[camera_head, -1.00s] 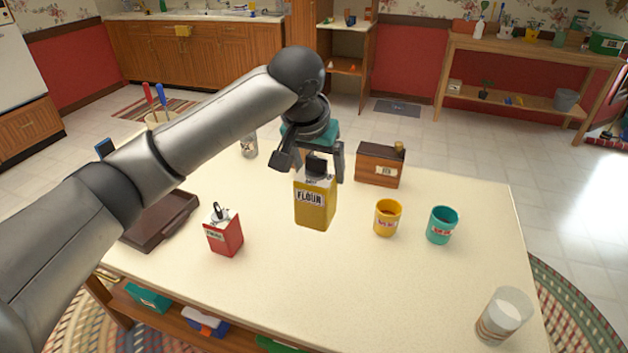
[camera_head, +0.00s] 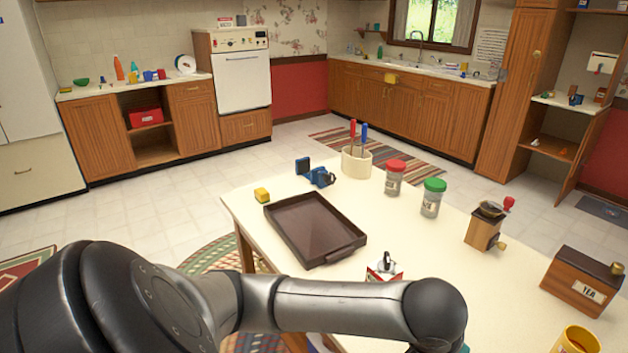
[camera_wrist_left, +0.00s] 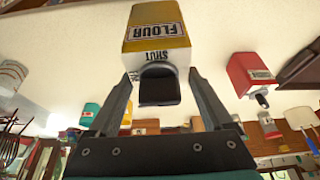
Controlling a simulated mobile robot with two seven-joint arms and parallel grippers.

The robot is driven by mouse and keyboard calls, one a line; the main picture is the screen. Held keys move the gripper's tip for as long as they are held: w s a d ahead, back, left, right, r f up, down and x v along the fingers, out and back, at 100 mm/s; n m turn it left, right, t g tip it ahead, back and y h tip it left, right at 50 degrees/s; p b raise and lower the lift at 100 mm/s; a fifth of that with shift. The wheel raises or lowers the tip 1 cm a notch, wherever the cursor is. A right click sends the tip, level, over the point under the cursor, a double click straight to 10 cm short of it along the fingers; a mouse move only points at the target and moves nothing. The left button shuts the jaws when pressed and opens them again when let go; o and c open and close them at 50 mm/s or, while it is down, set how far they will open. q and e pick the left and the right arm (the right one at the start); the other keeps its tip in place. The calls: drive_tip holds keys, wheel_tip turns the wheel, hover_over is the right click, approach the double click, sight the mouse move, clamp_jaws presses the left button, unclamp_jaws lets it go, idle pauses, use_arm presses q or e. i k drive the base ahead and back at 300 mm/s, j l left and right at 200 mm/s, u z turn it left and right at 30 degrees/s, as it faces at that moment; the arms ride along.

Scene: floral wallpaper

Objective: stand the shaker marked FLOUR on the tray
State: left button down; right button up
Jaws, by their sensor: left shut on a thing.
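The yellow shaker marked FLOUR (camera_wrist_left: 156,28) has a white top and a dark spout or handle. In the left wrist view it sits between the fingers of my left gripper (camera_wrist_left: 161,88), which is shut on it. The head view does not show this shaker; my left arm crosses the bottom there and its gripper is out of sight below. The dark brown tray (camera_head: 312,228) lies on the table, empty, with a low rim. A dark brown edge of it shows at the right of the left wrist view (camera_wrist_left: 300,66). My right gripper is not in view.
A red shaker (camera_head: 384,270) stands close to the tray's near right corner, partly behind my arm.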

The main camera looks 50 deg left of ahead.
sight(301, 216)
drive_tip(key=i+j, duration=0.1)
drive_tip(key=j, duration=3.1)
drive_tip(key=i, duration=0.05)
